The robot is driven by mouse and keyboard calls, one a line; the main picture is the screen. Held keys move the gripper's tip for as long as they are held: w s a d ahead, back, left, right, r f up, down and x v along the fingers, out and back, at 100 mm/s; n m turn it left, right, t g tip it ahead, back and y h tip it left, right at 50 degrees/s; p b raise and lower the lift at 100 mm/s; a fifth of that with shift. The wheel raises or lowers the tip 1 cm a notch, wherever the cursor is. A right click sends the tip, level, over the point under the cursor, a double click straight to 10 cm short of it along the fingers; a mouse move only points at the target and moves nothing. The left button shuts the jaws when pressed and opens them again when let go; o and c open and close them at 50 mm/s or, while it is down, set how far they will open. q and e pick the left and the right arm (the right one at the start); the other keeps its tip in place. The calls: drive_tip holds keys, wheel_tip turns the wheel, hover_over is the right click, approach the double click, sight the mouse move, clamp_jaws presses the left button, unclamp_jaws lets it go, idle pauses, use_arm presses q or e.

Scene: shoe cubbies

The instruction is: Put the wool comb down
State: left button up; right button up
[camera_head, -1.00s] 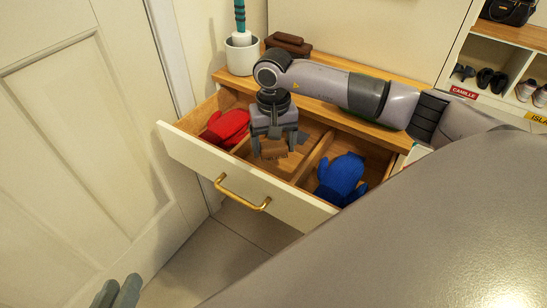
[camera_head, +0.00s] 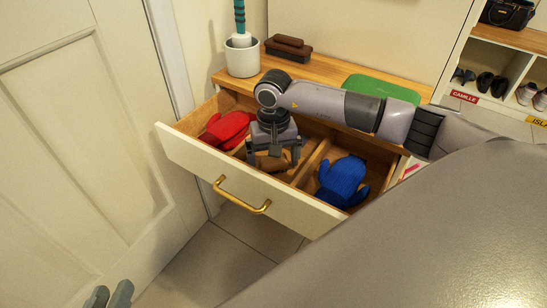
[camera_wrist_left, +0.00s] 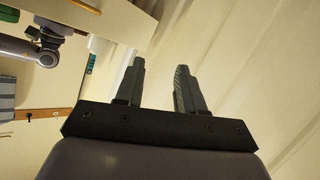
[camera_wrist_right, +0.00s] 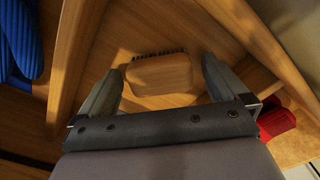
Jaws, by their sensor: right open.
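The wool comb (camera_wrist_right: 160,75) is a wooden block with a row of dark teeth along one edge. It lies in the middle compartment of the open drawer (camera_head: 190,160), where it also shows in the head view (camera_head: 272,161), partly covered by my right gripper. My right gripper (camera_head: 274,158) is open, pointing down into that compartment. In the right wrist view its fingers stand either side of the comb with small gaps. My left gripper (camera_head: 108,296) is open and empty, low by the white door; its spread fingers show in the left wrist view (camera_wrist_left: 158,85).
A red mitten (camera_head: 226,128) lies in the left compartment and a blue mitten (camera_head: 342,180) in the right one. On the cabinet top are a white pot (camera_head: 242,60), a brown brush (camera_head: 288,46) and a green item (camera_head: 382,89). The white door (camera_head: 80,160) stands close left.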

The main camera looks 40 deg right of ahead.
drive_tip(key=shift+r, duration=0.25)
wheel_tip(320, 180, up, 5)
drive_tip(key=shift+w+f+p, duration=0.1)
drive_tip(key=shift+f+p, duration=0.05)
drive_tip(key=shift+p, duration=0.85)
use_arm(q)
drive_tip(key=shift+s+a+g+y+p, duration=0.3)
drive_tip(key=shift+a+y+p, duration=0.15)
drive_tip(key=shift+p, duration=0.45)
use_arm(e)
wheel_tip(320, 180, up, 7)
use_arm(q)
drive_tip(key=shift+r, duration=0.1)
